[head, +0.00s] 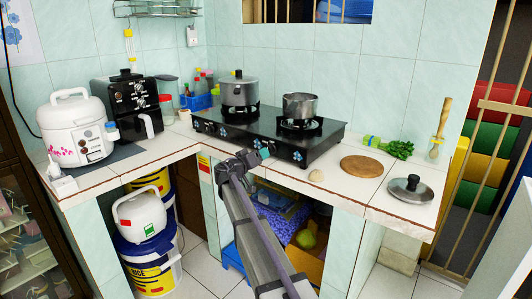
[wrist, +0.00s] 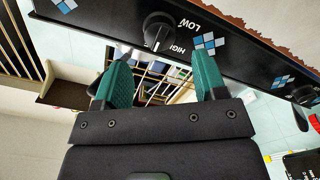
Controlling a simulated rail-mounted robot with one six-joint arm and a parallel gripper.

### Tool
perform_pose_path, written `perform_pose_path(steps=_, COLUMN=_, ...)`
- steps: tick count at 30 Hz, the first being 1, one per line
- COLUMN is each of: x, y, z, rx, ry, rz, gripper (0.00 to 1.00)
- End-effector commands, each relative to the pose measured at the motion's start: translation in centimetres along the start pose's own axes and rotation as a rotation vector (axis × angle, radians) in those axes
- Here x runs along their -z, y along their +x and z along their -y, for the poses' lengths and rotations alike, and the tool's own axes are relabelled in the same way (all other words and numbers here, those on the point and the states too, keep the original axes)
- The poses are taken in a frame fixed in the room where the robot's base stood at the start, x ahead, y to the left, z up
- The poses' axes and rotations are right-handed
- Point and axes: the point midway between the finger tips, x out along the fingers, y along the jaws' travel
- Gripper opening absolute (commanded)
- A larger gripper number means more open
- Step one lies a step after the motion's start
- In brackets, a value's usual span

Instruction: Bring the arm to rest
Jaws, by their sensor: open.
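My gripper (head: 256,157) is at the front of the black two-burner stove (head: 322,143), near its front panel, with my arm reaching up from the bottom of the head view. In the wrist view my gripper (wrist: 166,65) has its two teal fingers apart with nothing between them. A black stove knob (wrist: 158,30) with LOW and HIGH marks shows just beyond the fingertips. I cannot tell whether a finger touches the panel.
A lidded pot (head: 239,92) stands on the left burner and a smaller open pot (head: 300,106) on the right. A round wooden board (head: 362,166) and a pot lid (head: 410,188) lie on the right counter. A rice cooker (head: 72,128) and black air fryer (head: 128,105) stand left.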

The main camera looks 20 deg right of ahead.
Motion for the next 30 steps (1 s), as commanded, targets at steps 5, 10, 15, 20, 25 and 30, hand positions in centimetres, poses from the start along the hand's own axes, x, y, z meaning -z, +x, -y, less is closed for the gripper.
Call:
perform_pose_path(steps=5, x=-0.1, y=-3.7, z=-0.1, rx=0.001, ry=0.0, rz=-0.001, gripper=0.65)
perform_pose_path(steps=10, x=0.0, y=-4.6, z=0.0, rx=0.0, ry=0.0, rz=0.0, gripper=0.65)
perform_pose_path(steps=15, x=0.0, y=-4.6, z=0.0, rx=0.0, ry=0.0, rz=0.0, gripper=0.65)
perform_pose_path(steps=20, x=0.0, y=-4.5, z=0.0, rx=0.0, ry=0.0, rz=0.0, gripper=0.65)
perform_pose_path(steps=25, x=-2.4, y=-5.0, z=-0.5, rx=0.012, ry=-0.138, rz=0.115, gripper=0.65)
perform_pose_path(steps=30, x=-13.6, y=-12.0, z=-3.8, rx=0.266, ry=-0.31, rz=0.539, gripper=0.65)
